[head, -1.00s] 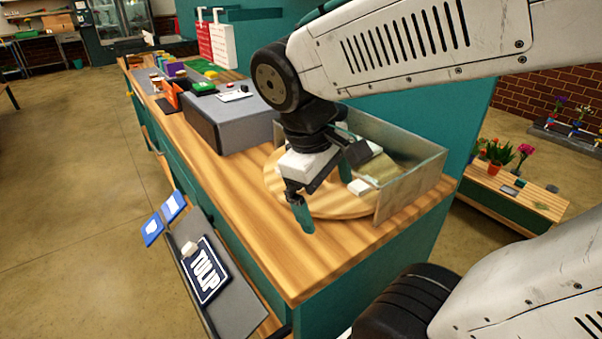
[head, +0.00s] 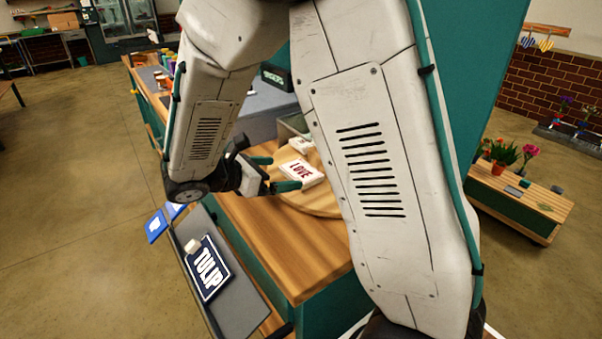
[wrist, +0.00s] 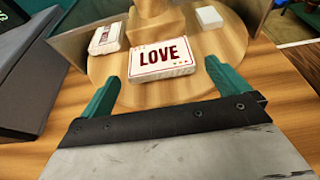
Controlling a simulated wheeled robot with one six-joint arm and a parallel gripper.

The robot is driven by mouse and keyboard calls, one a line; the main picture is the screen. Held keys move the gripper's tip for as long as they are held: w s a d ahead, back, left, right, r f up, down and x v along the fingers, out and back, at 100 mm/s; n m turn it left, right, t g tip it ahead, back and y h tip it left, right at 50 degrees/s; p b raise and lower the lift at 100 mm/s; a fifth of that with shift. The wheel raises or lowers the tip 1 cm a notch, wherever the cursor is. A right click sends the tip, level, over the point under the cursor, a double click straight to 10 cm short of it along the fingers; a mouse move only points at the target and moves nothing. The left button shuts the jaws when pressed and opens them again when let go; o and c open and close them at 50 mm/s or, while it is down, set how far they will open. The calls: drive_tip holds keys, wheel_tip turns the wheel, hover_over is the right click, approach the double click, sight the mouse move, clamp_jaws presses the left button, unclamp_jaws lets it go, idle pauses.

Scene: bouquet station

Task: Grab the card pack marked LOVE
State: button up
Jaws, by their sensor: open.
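The card pack marked LOVE (wrist: 161,57) is white with a red border and dark red letters. It lies flat on a round wooden turntable (wrist: 128,92). In the head view the LOVE pack (head: 302,174) lies just right of my gripper (head: 275,173). In the wrist view my gripper (wrist: 166,88) has its two green fingers wide apart, with nothing between them. The pack lies ahead of the fingertips, between their lines, apart from them as far as I can tell. My arm hides much of the turntable in the head view.
Another white and red pack (wrist: 105,39) lies left of the LOVE pack, and a plain white block (wrist: 209,18) lies to the right. A wooden post (wrist: 155,20) stands behind. A grey box stands at the left.

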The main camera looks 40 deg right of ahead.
sight(301, 170)
drive_tip(key=x, duration=0.6)
drive_tip(key=shift+w+d, duration=0.1)
drive_tip(key=shift+r, duration=0.1)
drive_tip(key=c, duration=0.7)
